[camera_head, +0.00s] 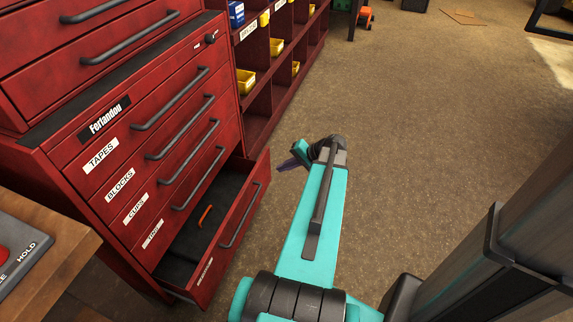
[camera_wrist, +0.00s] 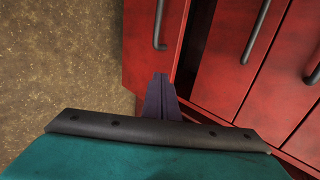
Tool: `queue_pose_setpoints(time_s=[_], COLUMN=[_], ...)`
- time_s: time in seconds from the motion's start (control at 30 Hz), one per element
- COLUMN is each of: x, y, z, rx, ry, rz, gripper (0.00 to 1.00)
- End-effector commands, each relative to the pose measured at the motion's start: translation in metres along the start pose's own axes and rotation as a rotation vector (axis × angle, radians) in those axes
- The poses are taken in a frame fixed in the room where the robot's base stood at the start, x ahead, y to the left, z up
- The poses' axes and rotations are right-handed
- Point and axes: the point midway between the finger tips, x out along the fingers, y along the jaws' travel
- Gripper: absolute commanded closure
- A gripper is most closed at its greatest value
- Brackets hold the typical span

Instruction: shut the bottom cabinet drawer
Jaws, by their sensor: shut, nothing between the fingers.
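The red cabinet (camera_head: 120,170) stands at the left with several drawers, labelled among others TAPES, BLOCKS and CUPS. Its bottom drawer (camera_head: 238,232) is pulled out, with an orange item (camera_head: 205,216) inside on a dark floor. The drawer front has a dark bar handle and also shows in the wrist view (camera_wrist: 140,65). My gripper (camera_head: 282,165) is shut and empty, just right of the far end of the drawer front. In the wrist view, the dark fingertips (camera_wrist: 160,82) overlap the lower right part of the drawer front. I cannot tell whether they touch it.
Red shelving with yellow bins (camera_head: 245,80) stands behind the cabinet. A wooden bench (camera_head: 45,275) with a grey device is at lower left. The brown floor (camera_head: 430,110) right of the drawer is mostly clear. An orange object (camera_head: 366,17) sits far back.

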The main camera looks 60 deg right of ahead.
Motion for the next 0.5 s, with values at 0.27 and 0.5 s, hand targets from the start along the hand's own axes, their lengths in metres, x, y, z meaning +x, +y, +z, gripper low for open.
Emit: queue_pose_setpoints(time_s=[0.27, 0.5], x=[0.043, 0.077], y=[0.001, -0.001], z=[0.000, 0.001], rx=[0.000, -0.001], ry=[-0.002, -0.003], rz=[0.000, 0.000], gripper=[1.00, 1.00])
